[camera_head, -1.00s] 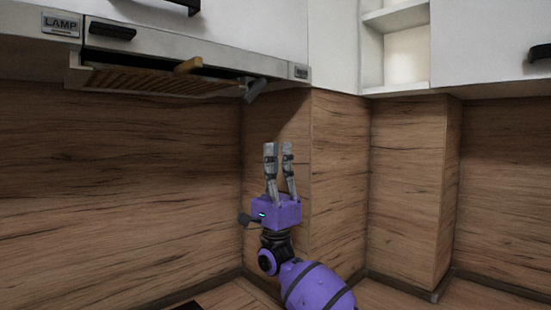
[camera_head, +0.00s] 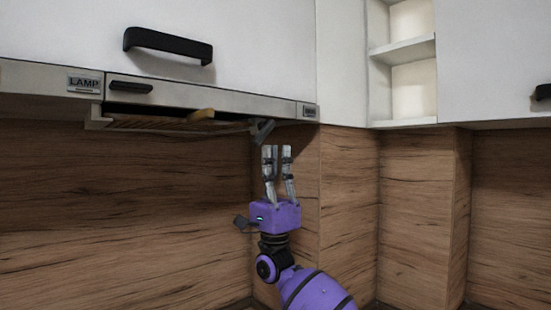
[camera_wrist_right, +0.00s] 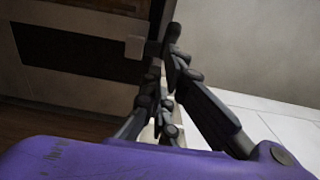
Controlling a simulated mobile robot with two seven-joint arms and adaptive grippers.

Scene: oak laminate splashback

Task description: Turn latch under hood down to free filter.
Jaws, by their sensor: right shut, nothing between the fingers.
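The hood's underside holds a brown slatted filter (camera_head: 150,122) with a tan tab (camera_head: 201,114) at its front. A dark grey angled piece (camera_head: 263,131), which looks like the latch, hangs under the hood's right end, tilted. My right gripper (camera_head: 278,148) points up just below and slightly right of it, apart in the picture; depth is hard to judge. My left gripper is not in view.
The hood front (camera_head: 220,101) runs below white cabinets (camera_head: 260,45). Open shelves (camera_head: 404,50) stand to the right. The wood splashback (camera_head: 120,200) is behind, with a boxed-out wall corner (camera_head: 345,190) close to my right arm. The space left of the gripper is clear.

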